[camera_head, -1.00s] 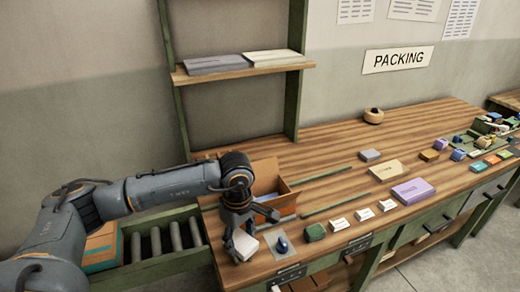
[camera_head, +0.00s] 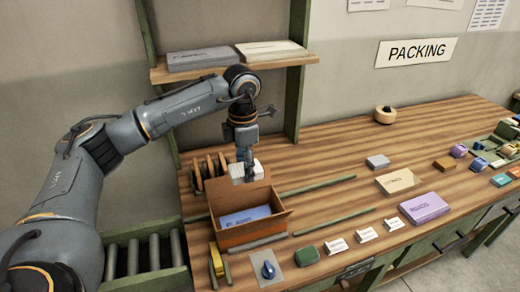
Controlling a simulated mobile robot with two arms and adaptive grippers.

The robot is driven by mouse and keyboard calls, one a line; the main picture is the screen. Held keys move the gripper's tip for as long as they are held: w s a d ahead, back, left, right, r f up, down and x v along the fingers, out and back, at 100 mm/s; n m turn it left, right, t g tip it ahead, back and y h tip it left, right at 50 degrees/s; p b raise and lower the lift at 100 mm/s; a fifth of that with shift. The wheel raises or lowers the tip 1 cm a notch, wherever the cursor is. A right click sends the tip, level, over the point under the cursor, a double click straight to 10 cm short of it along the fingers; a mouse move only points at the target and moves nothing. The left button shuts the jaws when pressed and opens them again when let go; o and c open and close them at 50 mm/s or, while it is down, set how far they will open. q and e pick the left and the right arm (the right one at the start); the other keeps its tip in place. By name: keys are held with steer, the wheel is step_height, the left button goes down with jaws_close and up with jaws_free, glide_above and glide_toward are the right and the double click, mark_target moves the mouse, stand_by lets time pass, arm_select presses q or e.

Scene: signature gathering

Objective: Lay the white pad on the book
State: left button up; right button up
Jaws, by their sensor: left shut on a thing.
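My left gripper (camera_head: 247,178) is shut on the white pad (camera_head: 259,171) and holds it in the air at the back of an open cardboard box (camera_head: 262,232). The gripper's fingers hide the middle of the pad. A flat blue item with print, which looks like the book (camera_head: 240,218), lies inside the box. The pad is above and behind it, apart from it. My right gripper is not in view.
Small white cards (camera_head: 336,246) and a purple box (camera_head: 424,207) lie to the right.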

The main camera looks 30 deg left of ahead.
arm_select(q)
steer(key=shift+w+f, duration=0.1)
steer(key=shift+w, duration=0.35)
steer(key=shift+f, duration=0.2)
steer(key=s+f+b, duration=0.1)
steer(key=f+b, duration=0.2)
steer(key=shift+s, duration=0.35)
steer(key=b, duration=0.3)
glide_toward(248, 221)
step_height(248, 221, down, 3)
steer(key=b, duration=0.5)
steer(key=shift+s, duration=0.2)
steer(key=shift+f+b, duration=0.55)
steer(key=shift+f, duration=0.5)
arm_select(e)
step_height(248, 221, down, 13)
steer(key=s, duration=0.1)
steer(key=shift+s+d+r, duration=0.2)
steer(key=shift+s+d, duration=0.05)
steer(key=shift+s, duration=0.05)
arm_select(q)
steer(key=shift+f+b, duration=0.7)
steer(key=shift+b, duration=0.05)
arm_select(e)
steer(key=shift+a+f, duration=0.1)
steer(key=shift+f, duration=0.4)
